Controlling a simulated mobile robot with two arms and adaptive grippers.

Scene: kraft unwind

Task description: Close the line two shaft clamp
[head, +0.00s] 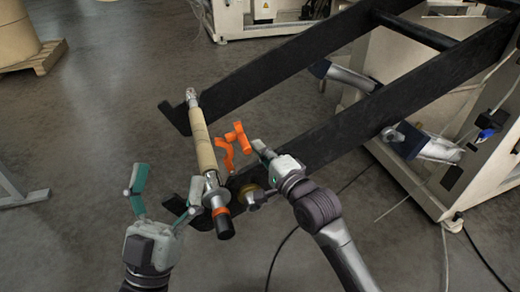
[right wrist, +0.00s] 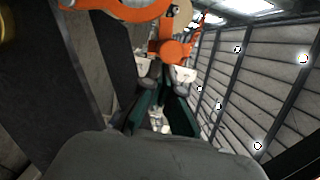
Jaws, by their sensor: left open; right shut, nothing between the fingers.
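The shaft (head: 202,143) carries a tan core and lies across two black arms, with an orange ring and black handle at its near end. The orange clamp (head: 228,156) stands up by the near black arm, beside the shaft. Its orange parts also show at the top of the right wrist view (right wrist: 174,50). My right gripper (head: 259,146) is shut and empty, close to the clamp's right side; I cannot tell if it touches. It also shows in the right wrist view (right wrist: 165,76). My left gripper (head: 164,190) is open and empty, left of the shaft's near end.
The near black arm (head: 345,125) runs from the shaft up to the right, beside a pale machine cabinet (head: 480,165). A brass-coloured knob (head: 250,196) sits near my right wrist. A large roll on a pallet (head: 30,57) stands far left.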

